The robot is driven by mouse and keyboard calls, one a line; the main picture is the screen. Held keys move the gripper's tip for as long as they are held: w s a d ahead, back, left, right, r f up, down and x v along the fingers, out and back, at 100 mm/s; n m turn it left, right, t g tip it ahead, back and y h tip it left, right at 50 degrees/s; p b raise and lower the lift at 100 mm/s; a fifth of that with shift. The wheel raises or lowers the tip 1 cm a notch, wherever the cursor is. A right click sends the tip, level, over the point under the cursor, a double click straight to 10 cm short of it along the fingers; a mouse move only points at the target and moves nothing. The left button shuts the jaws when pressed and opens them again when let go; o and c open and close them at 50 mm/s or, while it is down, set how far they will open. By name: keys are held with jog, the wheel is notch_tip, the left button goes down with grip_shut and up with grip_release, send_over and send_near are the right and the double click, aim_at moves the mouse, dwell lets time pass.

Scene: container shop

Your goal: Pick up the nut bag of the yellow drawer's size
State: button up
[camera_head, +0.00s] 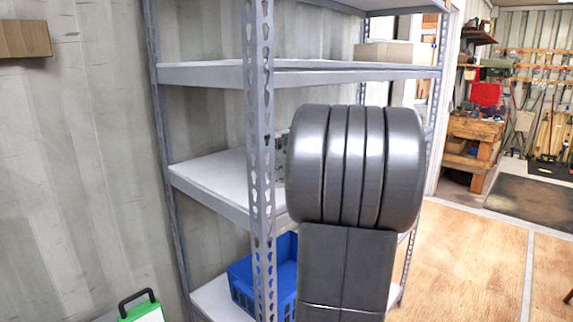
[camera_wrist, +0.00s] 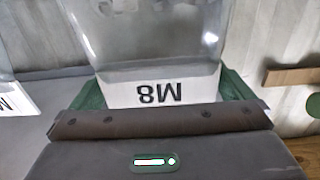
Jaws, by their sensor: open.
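A clear nut bag (camera_wrist: 155,45) with a white label reading M8, upside down in the picture, fills the middle of the wrist view. My gripper (camera_wrist: 163,88) is open, with a green finger showing at each side of the label end of this bag. I cannot tell whether the fingers touch it. A second clear bag (camera_wrist: 15,98) with a partly cut-off label, only an M-like letter showing, is at the left edge. No yellow drawer shows in either view. My arm hides part of the head view, and the gripper does not show there.
A grey metal shelf unit (camera_head: 215,74) stands ahead, with a blue crate (camera_head: 242,278) on a low shelf. A green and white object with a black handle (camera_head: 140,296) is at the lower left. A brown block (camera_wrist: 290,77) is at the right. Wooden floor (camera_head: 465,255) lies open at right.

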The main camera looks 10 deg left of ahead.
jog(key=shift+w+a, duration=0.1)
jog(key=shift+a, duration=0.05)
jog(key=c, duration=1.1)
jog(key=shift+c, duration=0.4)
jog(key=shift+r, duration=0.15)
